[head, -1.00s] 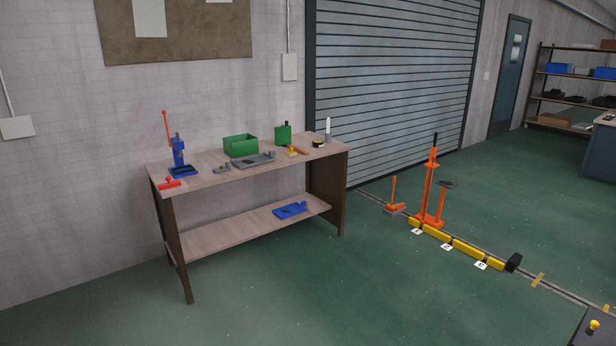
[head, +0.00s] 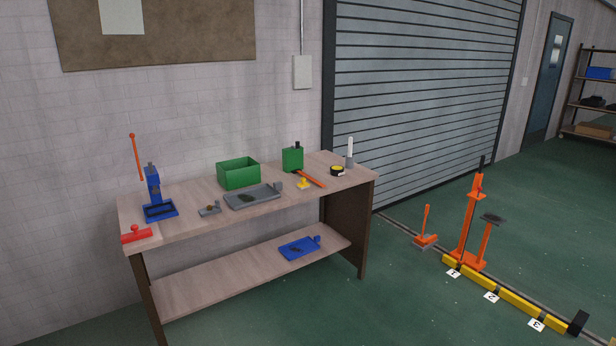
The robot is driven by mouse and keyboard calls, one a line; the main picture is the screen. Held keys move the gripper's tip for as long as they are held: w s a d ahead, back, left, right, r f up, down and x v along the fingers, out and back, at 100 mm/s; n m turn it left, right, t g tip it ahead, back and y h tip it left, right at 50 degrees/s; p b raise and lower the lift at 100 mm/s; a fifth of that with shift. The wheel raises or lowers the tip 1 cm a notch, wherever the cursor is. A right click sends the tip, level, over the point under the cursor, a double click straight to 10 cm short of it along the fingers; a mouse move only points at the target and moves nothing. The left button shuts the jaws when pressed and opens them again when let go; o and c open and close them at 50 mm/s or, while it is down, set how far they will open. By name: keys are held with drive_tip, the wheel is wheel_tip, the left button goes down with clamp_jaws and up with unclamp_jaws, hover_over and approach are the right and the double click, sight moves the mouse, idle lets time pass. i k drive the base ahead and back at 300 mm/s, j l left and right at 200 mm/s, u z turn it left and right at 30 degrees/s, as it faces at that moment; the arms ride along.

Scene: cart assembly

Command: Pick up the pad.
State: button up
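No one thing is clearly the pad from here. A grey tray (head: 268,190) on the workbench (head: 185,228) has a dark flat patch (head: 247,197) in it. A blue tray (head: 287,253) on the lower shelf also holds something small and dark. A dark flat piece (head: 493,218) tops a short orange post on the floor to the right. A small grey part (head: 209,210) sits left of the grey tray, and a red block with a knob (head: 136,234) lies at the bench's left end. My gripper is not in view.
A blue press (head: 154,186), green bin (head: 238,173), green can (head: 292,160), yellow knobbed piece (head: 303,184) and tape measure (head: 337,171) stand on the bench. An orange jack-like stand (head: 469,225) and yellow numbered blocks (head: 520,303) line a floor rail. The floor before the bench is clear.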

sight(303, 186)
drive_tip(key=i+l+u, duration=0.1)
drive_tip(key=i, duration=1.65)
drive_tip(key=i+u, duration=0.25)
drive_tip(key=i, duration=0.25)
drive_tip(key=i+l+u, duration=0.25)
drive_tip(key=i, duration=0.25)
drive_tip(key=i+l+u, duration=0.1)
drive_tip(key=i+u, duration=0.15)
drive_tip(key=i, duration=0.25)
drive_tip(key=i+l+u, duration=0.2)
drive_tip(key=i, duration=0.25)
drive_tip(key=l, duration=0.1)
